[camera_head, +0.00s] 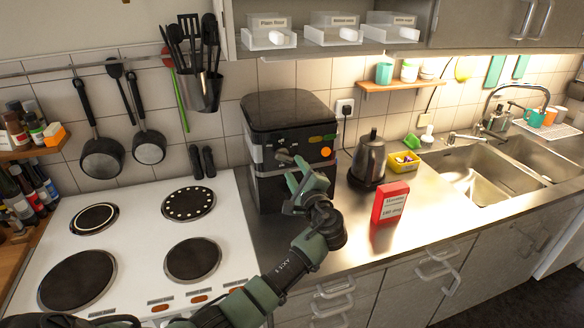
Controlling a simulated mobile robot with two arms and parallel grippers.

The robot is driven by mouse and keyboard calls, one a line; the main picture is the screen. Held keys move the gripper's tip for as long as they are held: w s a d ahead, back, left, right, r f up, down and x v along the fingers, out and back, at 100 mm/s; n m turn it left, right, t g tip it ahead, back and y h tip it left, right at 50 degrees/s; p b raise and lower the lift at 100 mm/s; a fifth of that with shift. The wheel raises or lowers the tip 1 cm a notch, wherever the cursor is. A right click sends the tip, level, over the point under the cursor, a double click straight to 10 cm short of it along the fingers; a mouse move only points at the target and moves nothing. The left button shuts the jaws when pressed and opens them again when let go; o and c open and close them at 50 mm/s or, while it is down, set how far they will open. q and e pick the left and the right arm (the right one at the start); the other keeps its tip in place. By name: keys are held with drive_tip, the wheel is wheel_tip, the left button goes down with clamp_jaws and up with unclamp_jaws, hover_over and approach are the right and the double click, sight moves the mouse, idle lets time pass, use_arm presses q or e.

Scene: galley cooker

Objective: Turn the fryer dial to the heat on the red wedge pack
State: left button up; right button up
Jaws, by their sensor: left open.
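The black fryer (290,108) stands on the steel counter right of the stove. Its front has small markings, an orange round spot (325,152) and a green oval label. The lower line ends in "deg", but the number is too small to read surely. My left gripper (289,182) is open, close in front of the fryer; contact cannot be told. My right gripper is not in view.
A dark kettle (368,158) stands behind the red pack, near a yellow tub (404,163). The white stove (135,245) is at left, utensils (199,90) hang above. The sink (475,172) is at right. Bare counter (345,235) lies around the red pack.

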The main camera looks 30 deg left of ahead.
use_arm(q)
drive_tip(key=shift+b+v, duration=0.35)
drive_tip(key=shift+v, duration=1.4)
